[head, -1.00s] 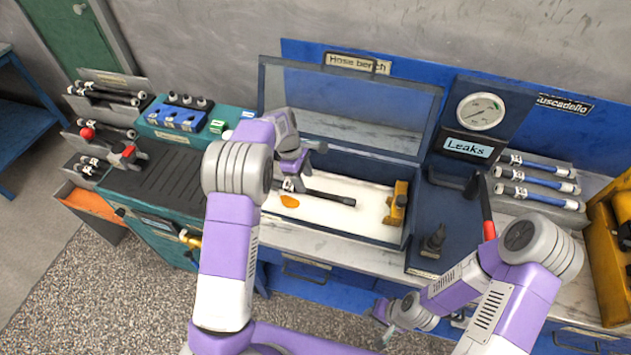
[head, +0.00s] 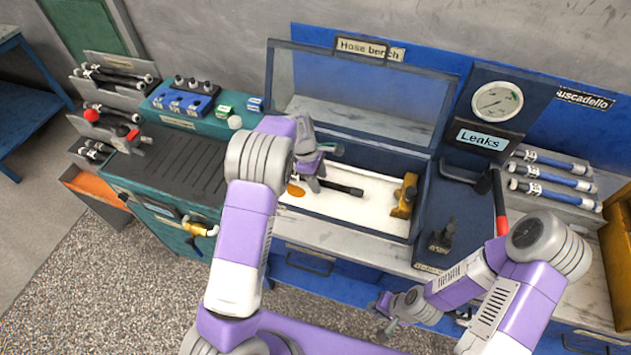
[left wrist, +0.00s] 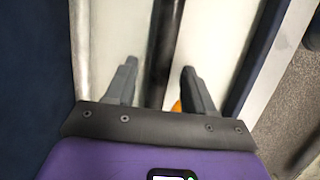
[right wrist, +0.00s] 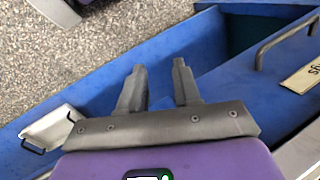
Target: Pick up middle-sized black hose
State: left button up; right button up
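A black hose (head: 345,188) lies in the white-floored tray of the hose bench, partly hidden by my left arm. My left gripper (head: 312,186) is over this hose in the head view. In the left wrist view my left gripper (left wrist: 158,82) is open, and the dark hose (left wrist: 163,45) runs lengthwise between its fingers, apart from both. Other black hoses (head: 118,75) lie on the racks at the far left. My right gripper (head: 380,306) is low in front of the bench; in the right wrist view it is open and empty (right wrist: 158,72).
The raised clear lid (head: 365,92) stands behind. A pressure gauge panel (head: 497,100) and blue hoses (head: 550,175) are to the right. Blue drawer fronts (right wrist: 180,60) are near my right gripper.

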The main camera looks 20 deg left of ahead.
pick_arm(q)
grip_shut()
